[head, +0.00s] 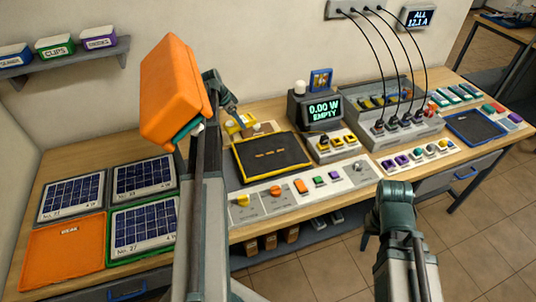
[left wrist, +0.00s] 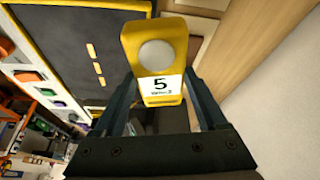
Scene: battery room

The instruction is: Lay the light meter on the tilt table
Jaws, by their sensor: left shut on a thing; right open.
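The light meter (left wrist: 160,55) is a yellow block with a pale round dome and a white label with a 5. My left gripper (left wrist: 163,95) is shut on it, one finger on each side. In the head view the light meter (head: 240,123) is small and partly covered, at the upper left corner of the tilt table. The tilt table (head: 272,158) is a dark plate with a yellow edge; it also fills the upper left of the left wrist view (left wrist: 50,60). I cannot tell the gap beneath the meter. My right gripper (head: 369,228) is open, low in front of the bench and partly hidden.
A display reading 0.00 W EMPTY (head: 323,110) stands behind the table. A strip of knobs and buttons (head: 330,178) runs in front. Solar panels (head: 145,178) and an orange tray (head: 60,262) lie left. Black cables (head: 385,60) hang to a grey unit at right.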

